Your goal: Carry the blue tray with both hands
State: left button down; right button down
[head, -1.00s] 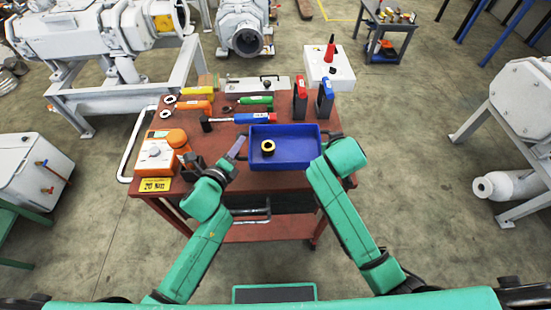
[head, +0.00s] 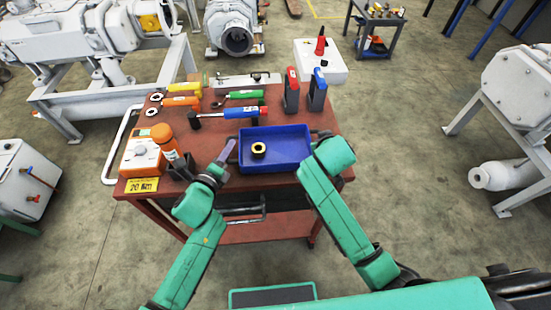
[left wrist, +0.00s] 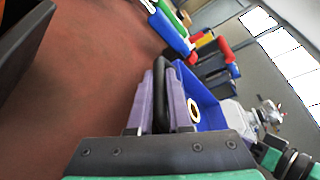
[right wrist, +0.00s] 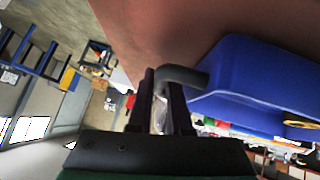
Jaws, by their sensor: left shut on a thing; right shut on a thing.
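The blue tray (head: 290,150) is at the front edge of the red cart top, with a black-and-yellow ring (head: 259,149) inside it. It also shows in the left wrist view (left wrist: 203,92) and the right wrist view (right wrist: 262,78). My left gripper (head: 228,150) is at the tray's left end. In the left wrist view its purple fingers (left wrist: 162,103) are shut on the dark handle. My right gripper (right wrist: 164,90) is shut on the tray's other dark handle (right wrist: 184,76). In the head view the right fingers are mostly hidden behind the green wrist. I cannot tell whether the tray is lifted off the cart.
The red cart (head: 200,140) holds an orange-and-white device (head: 145,155) at left, several coloured tools behind the tray, and red and blue upright tools (head: 291,92). A white box (head: 320,60) stands at the back.

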pick_arm(q)
jog(key=shift+f+b, duration=0.35)
jog(key=shift+f, duration=0.3)
pick_arm(e)
jog(key=shift+f, duration=0.7)
pick_arm(q)
jog(key=c, duration=0.8)
grip_release()
jog(key=shift+r+p, duration=0.25)
jog(key=shift+p, duration=0.05)
jog(key=shift+c, duration=0.2)
pick_arm(e)
jog(key=c, duration=0.8)
grip_release()
jog(key=shift+r, duration=0.3)
jog(key=shift+c, duration=0.2)
pick_arm(q)
jog(key=shift+s, duration=0.1)
pick_arm(e)
jog(key=shift+s, duration=0.1)
